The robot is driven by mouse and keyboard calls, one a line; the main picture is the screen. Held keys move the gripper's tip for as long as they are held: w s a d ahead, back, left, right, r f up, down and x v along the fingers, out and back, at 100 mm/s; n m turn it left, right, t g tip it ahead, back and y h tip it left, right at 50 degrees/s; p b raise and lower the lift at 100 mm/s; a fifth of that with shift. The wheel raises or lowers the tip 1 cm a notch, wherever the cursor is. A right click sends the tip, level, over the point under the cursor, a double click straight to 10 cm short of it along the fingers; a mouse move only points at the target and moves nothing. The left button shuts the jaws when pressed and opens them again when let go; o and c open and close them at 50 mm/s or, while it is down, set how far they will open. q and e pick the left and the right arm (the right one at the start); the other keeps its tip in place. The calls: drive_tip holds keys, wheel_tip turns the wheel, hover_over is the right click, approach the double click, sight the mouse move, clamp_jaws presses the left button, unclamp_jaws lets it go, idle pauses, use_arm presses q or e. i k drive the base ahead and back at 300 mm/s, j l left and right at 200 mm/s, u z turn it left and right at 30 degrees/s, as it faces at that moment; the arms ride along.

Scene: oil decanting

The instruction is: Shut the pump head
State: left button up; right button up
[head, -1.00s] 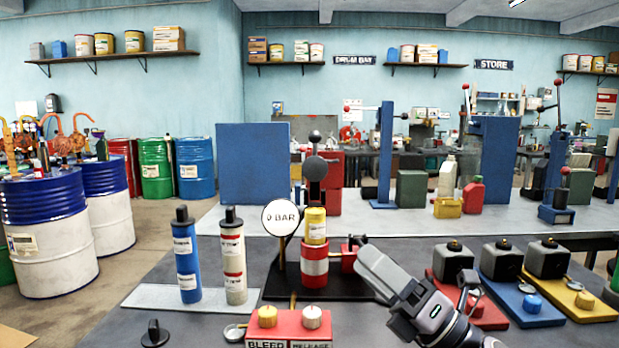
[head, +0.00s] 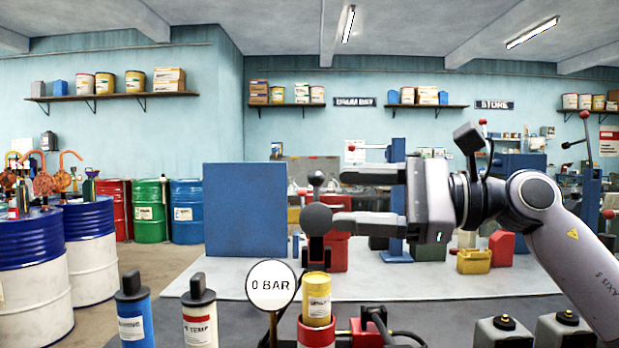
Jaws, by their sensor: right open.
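The pump head (head: 316,219) is a dark round disc with a dark ball-ended lever (head: 316,180) above it. It stands raised above and behind the yellow cartridge (head: 316,296), which sits upright in the red cylinder (head: 317,331) at the bottom of the view. My right gripper (head: 340,199) is open and empty, its fingers pointing left, one above the other. Its tips are just right of the pump head and lever; the lower finger ends close to the disc, and I cannot tell if it touches. My left gripper is out of view.
A round 0 BAR gauge (head: 271,286) stands left of the cartridge. A blue cartridge (head: 134,318) and a white one (head: 199,316) stand further left. A blue panel (head: 246,210) is behind on the far table.

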sight(315, 219)
drive_tip(key=i, duration=0.85)
